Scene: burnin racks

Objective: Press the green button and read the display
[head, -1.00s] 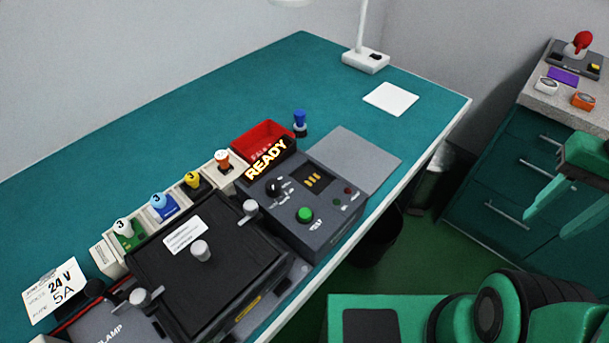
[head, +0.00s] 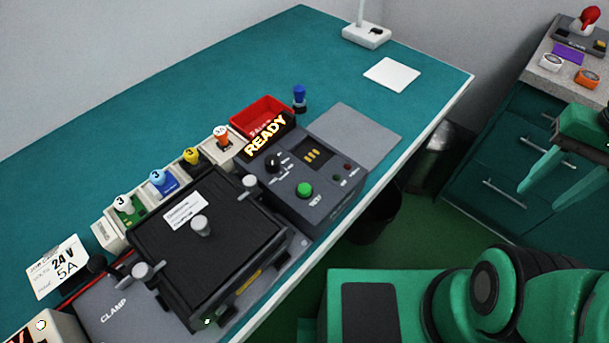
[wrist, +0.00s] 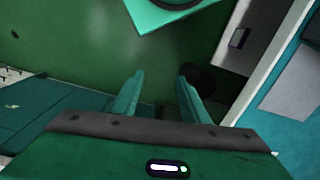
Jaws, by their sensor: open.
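The green button (head: 305,189) sits on the sloped top of a dark grey control box (head: 325,207) on the teal bench, in the head view. The display (head: 266,137) stands at the back of that box and reads "READY" in glowing letters. A black knob, a small dark window with yellow marks and small lamps share the panel. My gripper (head: 564,182) is at the right of the head view, open and empty, away from the bench and far from the button. In the wrist view my gripper's two fingers (wrist: 158,95) are apart over the green floor.
A black clamp fixture (head: 215,257) stands left of the box. Several numbered coloured plugs line its back, with a red bin (head: 262,118) and blue plug (head: 299,97) behind. A card (head: 58,267) reads "24 V 5A". A side cabinet (head: 520,155) stands right; floor lies between.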

